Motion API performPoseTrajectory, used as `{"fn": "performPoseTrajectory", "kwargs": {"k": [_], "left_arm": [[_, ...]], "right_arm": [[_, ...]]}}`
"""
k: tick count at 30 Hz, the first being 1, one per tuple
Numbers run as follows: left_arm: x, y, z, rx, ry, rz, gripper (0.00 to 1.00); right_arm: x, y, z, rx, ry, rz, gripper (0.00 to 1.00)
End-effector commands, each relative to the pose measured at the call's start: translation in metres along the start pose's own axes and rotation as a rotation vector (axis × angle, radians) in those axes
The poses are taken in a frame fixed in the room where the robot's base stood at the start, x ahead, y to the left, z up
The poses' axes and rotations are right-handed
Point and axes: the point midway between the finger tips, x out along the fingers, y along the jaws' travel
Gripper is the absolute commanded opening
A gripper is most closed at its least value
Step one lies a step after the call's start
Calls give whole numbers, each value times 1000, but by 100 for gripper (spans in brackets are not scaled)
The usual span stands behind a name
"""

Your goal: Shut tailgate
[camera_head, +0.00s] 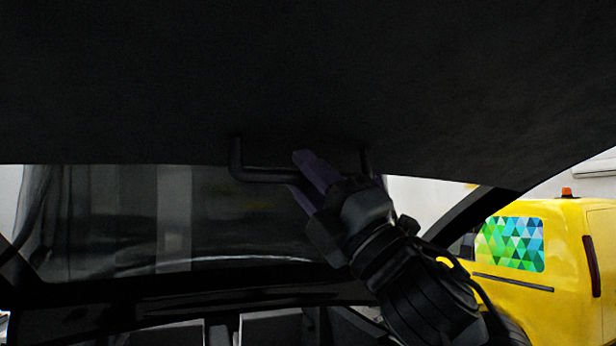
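The tailgate (300,80) is a dark panel that fills the top of the view, raised overhead. A dark U-shaped handle (262,174) hangs from its lower edge, near the middle. My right gripper (302,176) comes up from the lower right. Its two purple fingers lie on either side of the handle's bar, close against it, and look shut on it. The right part of the bar is hidden behind the fingers. My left gripper is not in view.
Below the tailgate is the dark car rear (130,290), with a window-like pane and frame behind the handle. A yellow van (565,260) with a blue-green patterned window and an orange beacon stands at the right. Dark pillars slope down on both sides.

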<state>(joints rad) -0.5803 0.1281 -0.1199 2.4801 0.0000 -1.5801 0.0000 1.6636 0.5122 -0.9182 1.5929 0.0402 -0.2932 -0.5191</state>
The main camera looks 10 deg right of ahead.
Motion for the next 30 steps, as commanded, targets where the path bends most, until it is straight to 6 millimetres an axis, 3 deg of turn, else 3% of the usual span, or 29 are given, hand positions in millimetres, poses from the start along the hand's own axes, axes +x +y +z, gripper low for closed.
{"fn": "performPoseTrajectory", "kwargs": {"k": [1,6,17,30], "left_arm": [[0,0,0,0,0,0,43],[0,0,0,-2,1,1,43],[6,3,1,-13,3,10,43],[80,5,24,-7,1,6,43]], "right_arm": [[0,0,0,0,0,0,26],[0,0,0,0,0,0,0],[-6,-3,-2,-1,0,6,0],[-67,-24,-29,-42,6,105,0]]}}
